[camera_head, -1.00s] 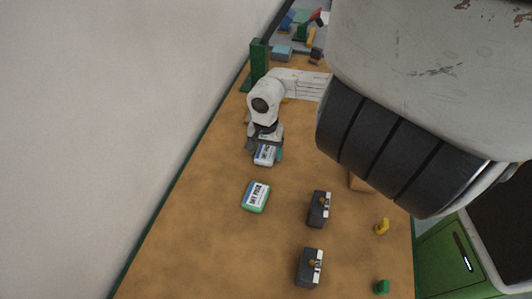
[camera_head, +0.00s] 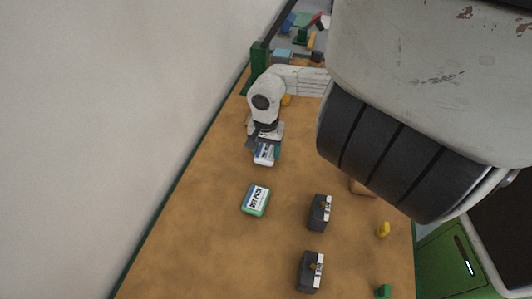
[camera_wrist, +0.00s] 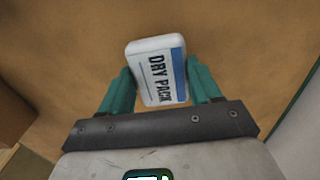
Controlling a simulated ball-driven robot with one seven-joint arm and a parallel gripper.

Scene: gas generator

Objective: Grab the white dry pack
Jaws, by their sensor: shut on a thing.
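The white dry pack (camera_wrist: 150,62) has a blue stripe and the words DRY PACK. In the wrist view it sits between the two teal fingers of my gripper (camera_wrist: 160,92), which is shut on it. In the head view the white pack (camera_head: 264,155) shows at the tip of my gripper (camera_head: 264,148), near the back left of the table. A second dry pack, white with green edges (camera_head: 255,199), lies flat on the table in front of it, apart from my gripper. How far the held pack is above the table is hard to tell.
Two dark grey boxes with metal fronts (camera_head: 319,212) (camera_head: 310,272) stand to the right. A yellow piece (camera_head: 383,230) and a green piece (camera_head: 383,291) lie near the right edge. A wall (camera_head: 110,120) runs along the left. The table's front left is clear.

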